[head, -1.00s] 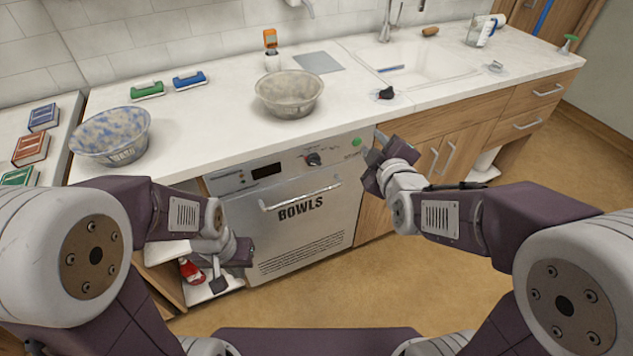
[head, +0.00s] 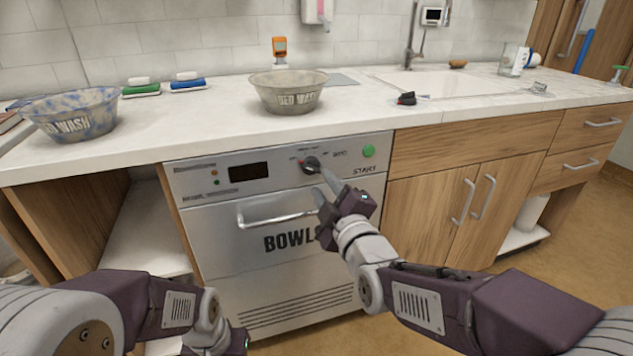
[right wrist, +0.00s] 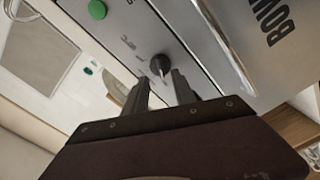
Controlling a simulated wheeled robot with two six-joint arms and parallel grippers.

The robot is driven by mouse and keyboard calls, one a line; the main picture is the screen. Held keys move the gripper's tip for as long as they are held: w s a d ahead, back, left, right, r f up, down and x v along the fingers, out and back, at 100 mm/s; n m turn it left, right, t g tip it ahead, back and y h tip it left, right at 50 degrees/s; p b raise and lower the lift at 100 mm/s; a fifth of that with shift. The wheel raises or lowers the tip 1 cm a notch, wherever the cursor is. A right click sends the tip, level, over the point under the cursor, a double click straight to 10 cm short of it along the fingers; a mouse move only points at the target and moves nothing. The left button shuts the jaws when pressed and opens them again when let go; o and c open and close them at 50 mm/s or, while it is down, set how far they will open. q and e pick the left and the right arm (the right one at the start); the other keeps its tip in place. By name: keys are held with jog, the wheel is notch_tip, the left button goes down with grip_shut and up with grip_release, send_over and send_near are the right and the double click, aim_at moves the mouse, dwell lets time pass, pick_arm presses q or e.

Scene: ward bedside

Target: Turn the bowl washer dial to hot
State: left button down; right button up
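The bowl washer (head: 285,240) is a steel front under the counter, lettered BOWLS. Its dark round dial (head: 311,164) sits on the upper panel, left of the green START button (head: 369,151). The label print around the dial is too small to read surely. My right gripper (head: 323,184) is just in front of and below the dial. In the right wrist view, the fingers (right wrist: 160,88) are apart and empty, with the dial (right wrist: 160,65) just beyond the gap between their tips. My left gripper (head: 232,343) is low at the bottom edge, mostly hidden.
A speckled blue bowl (head: 73,114) and a grey bowl (head: 289,92) stand on the counter (head: 200,116). A black-and-red item (head: 407,98) lies near the sink (head: 440,84). The washer's door handle (head: 275,216) sticks out below the dial, close to my right gripper.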

aim_at(314, 171)
jog(key=b+x, duration=0.1)
jog(key=x, duration=0.4)
jog(key=shift+w+a+f, duration=0.1)
jog(key=shift+w, duration=0.2)
grip_shut()
